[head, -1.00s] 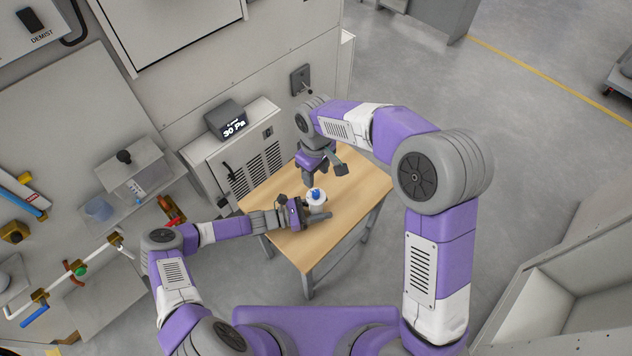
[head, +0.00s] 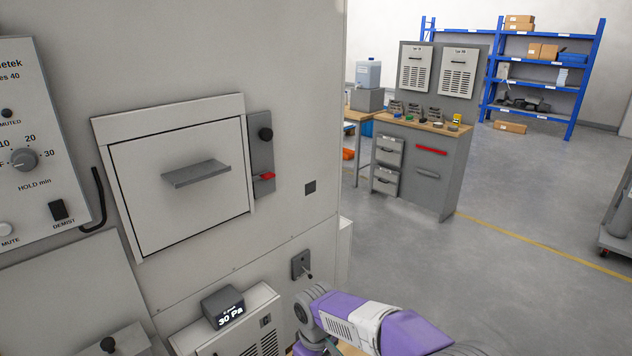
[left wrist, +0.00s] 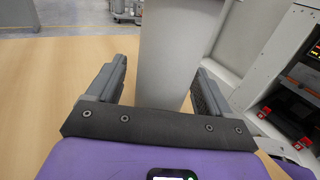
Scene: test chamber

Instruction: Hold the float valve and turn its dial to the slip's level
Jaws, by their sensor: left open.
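In the left wrist view, my left gripper (left wrist: 161,72) is open, with one finger on each side of a pale grey upright cylinder (left wrist: 175,35), which looks like the float valve's body. I cannot tell whether the fingers touch it. The cylinder's top and dial are out of frame. The valve and my left arm are outside the head view now. My right arm enters at the bottom of the head view, but its gripper is below the frame. I cannot make out a slip in either current view.
A small grey display (head: 223,307) reading "30 Pa" sits on a cabinet (head: 243,335) against the chamber wall. A chamber door (head: 180,185) is above it. A wooden tabletop (left wrist: 60,85) surrounds the cylinder. A workbench (head: 425,160) and blue shelves (head: 545,62) stand farther back across open floor.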

